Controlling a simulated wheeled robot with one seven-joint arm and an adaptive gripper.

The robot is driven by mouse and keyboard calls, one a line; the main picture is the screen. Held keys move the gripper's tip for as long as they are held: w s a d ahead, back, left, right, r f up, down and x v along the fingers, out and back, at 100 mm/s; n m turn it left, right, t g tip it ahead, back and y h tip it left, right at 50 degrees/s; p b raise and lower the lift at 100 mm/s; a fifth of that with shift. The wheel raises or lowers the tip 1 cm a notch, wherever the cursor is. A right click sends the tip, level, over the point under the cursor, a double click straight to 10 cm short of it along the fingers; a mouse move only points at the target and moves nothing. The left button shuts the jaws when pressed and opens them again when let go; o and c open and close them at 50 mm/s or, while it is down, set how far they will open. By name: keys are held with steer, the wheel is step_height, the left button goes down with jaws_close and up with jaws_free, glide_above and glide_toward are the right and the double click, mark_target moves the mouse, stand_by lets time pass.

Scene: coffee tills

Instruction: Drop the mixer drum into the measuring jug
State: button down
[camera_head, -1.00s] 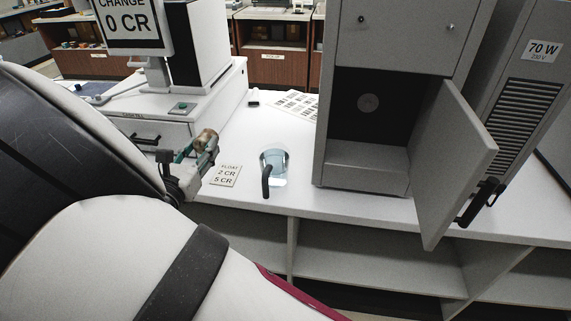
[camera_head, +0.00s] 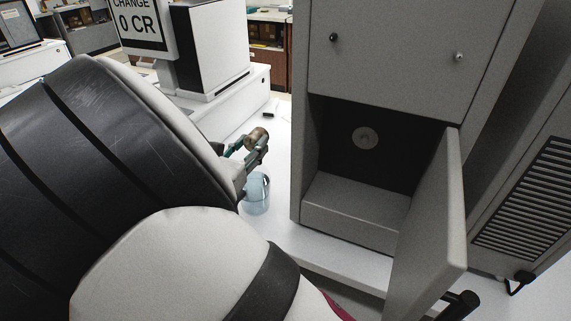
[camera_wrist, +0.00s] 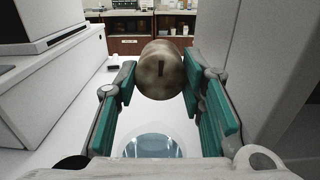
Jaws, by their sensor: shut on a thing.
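The mixer drum (camera_wrist: 160,72) is a small brownish, worn metal cylinder with a dark slot in its end face. My gripper (camera_wrist: 160,82) is shut on it, with a green-padded finger on each side. In the head view the drum (camera_head: 257,137) shows at the tip of my gripper (camera_head: 250,148), raised above the counter. The measuring jug (camera_head: 257,196) is clear and bluish and stands on the white counter, below the gripper in the head view. Its rim shows low in the wrist view (camera_wrist: 150,145), nearer than the drum. My arm hides the jug's left side.
A tall grey cabinet (camera_head: 385,60) with its door (camera_head: 432,225) hanging open stands close on the right. A white till with a sign (camera_head: 137,25) stands to the left. White counter (camera_head: 282,150) is free between them.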

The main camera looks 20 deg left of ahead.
step_height(320, 180, down, 6)
steer(key=b, duration=0.3)
steer(key=shift+r, duration=0.25)
steer(key=c, duration=1)
jaws_free()
steer(key=shift+o, duration=0.2)
steer(key=s, duration=0.7)
steer(key=shift+s+a, duration=0.25)
